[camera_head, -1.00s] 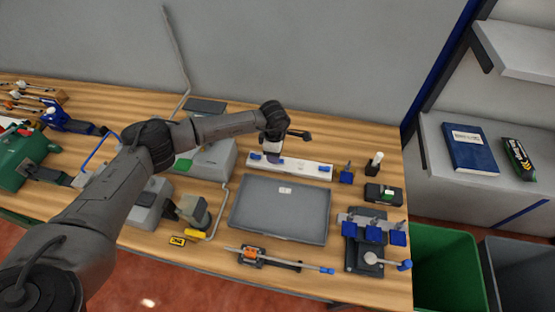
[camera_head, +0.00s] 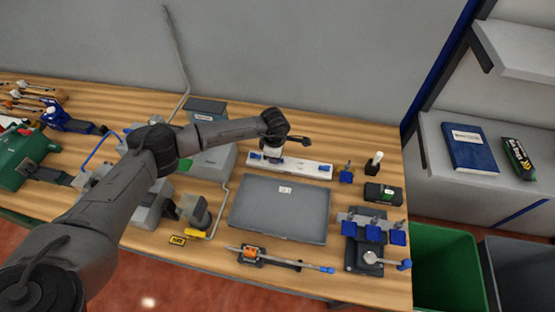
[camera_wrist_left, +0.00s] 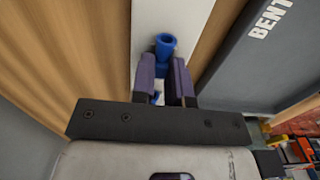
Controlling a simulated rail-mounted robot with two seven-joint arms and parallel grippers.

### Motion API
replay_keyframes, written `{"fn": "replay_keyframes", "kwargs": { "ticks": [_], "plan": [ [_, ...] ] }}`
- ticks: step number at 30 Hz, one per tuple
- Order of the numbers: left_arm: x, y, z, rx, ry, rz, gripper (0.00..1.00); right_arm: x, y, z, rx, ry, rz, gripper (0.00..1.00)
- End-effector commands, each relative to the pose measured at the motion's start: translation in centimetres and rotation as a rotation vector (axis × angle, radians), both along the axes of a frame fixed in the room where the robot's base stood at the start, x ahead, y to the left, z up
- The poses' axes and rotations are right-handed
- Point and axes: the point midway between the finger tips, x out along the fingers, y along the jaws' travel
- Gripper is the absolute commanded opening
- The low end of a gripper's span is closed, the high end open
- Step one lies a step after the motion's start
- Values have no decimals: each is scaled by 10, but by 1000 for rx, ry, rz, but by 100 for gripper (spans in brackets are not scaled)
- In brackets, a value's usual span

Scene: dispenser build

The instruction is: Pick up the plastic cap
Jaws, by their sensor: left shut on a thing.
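A small blue plastic cap (camera_wrist_left: 165,44) shows at the fingertips in the left wrist view, a hollow round piece over the white strip. My left gripper (camera_wrist_left: 163,78) has its two purple-grey fingers closed on it, with another bit of blue showing lower between them. In the head view my left gripper (camera_head: 272,154) points down at the white strip (camera_head: 300,166), and the cap is too small to make out there. Whether the cap is clear of the strip cannot be told. My right gripper is not in view.
A grey flat case (camera_head: 280,208) lies just in front of the strip. A small blue part (camera_head: 346,175) and a dark box with green (camera_head: 383,194) stand to the right. A grey machine (camera_head: 211,160) stands to the left. Bare wood shows behind the strip.

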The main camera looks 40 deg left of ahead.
Motion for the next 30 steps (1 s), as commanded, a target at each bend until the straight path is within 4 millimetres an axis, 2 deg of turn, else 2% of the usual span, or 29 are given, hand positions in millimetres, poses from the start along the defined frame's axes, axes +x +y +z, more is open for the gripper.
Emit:
{"fn": "replay_keyframes", "kwargs": {
  "ticks": [14, 17, 22, 24, 30],
  "plan": [
    [0, 0, 6, 0, -1, 0, 0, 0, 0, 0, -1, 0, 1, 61],
    [0, 0, 15, 0, -1, -1, 0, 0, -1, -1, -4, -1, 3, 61],
    [1, 0, 45, 0, -4, -1, 0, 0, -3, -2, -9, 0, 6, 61],
    [3, -19, 52, -3, -4, -6, 0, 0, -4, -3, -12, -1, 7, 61],
    [7, -60, 76, -2, -3, -5, 0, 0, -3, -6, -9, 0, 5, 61]
  ]
}}
